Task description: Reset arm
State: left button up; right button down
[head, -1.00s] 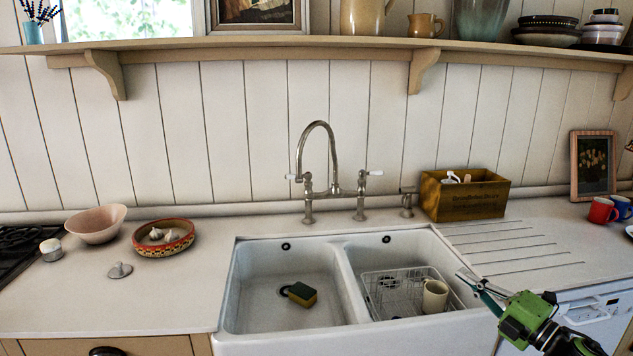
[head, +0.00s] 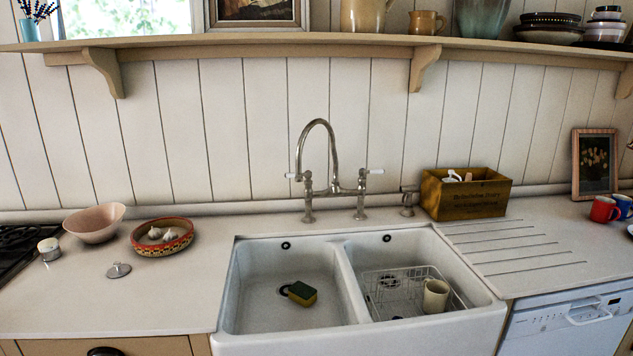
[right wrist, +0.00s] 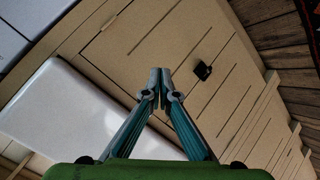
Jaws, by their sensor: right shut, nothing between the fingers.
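My right gripper (right wrist: 160,88) shows only in the right wrist view, with its fingertips together and nothing between them. Beyond it are a beige cupboard front (right wrist: 150,45) and the white sink front (right wrist: 85,120); it touches neither as far as I can see. Neither gripper is in the head view. My left gripper is in no view.
In the head view, the double sink (head: 420,335) has a sponge (head: 302,293) in the left basin and a wire rack (head: 400,297) with a mug (head: 436,294) in the right. A wooden box (head: 465,194) stands behind the grooved drainboard. A bowl (head: 95,223) and dish (head: 162,248) stand left.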

jog(key=s+a+f+m+g, duration=0.2)
jog(key=s+f, duration=0.5)
jog(key=s, duration=0.7)
jog(key=s+a+f+m+g, duration=0.2)
jog(key=s+a+f+g, duration=0.3)
jog(key=s, duration=1)
jog(key=s+a+f+m+g, duration=0.2)
jog(key=s+a+f, duration=0.4)
jog(key=s, duration=0.9)
notch_tip(320, 180, down, 4)
jog(key=shift+a+r+m+g, duration=0.1)
jog(key=shift+a+m+g, duration=0.25)
jog(key=shift+g, duration=0.35)
jog(key=shift+d, duration=0.1)
